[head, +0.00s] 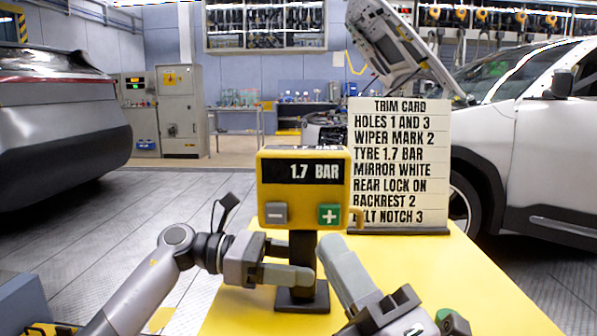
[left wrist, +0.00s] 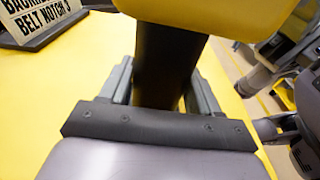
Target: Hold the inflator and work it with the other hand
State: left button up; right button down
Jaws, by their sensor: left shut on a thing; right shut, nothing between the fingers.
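The inflator (head: 304,189) is a yellow box on a dark post with a dark foot, upright on the yellow table (head: 450,305). Its display (head: 302,171) reads 1.7 BAR. Below are a grey minus button (head: 275,214) and a green plus button (head: 329,215). My left gripper (head: 300,262) is shut on the post below the box. The left wrist view shows the post (left wrist: 165,60) between its fingers. My right gripper (head: 330,243) is shut and empty, its tip just below the box near the plus button. I cannot tell whether it touches.
A trim card (head: 400,165) stands behind the inflator to the right, with a line reading TYRE 1.7 BAR. Cars stand at the left (head: 60,125) and right (head: 530,140).

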pick_arm(q)
jog(key=o, duration=1)
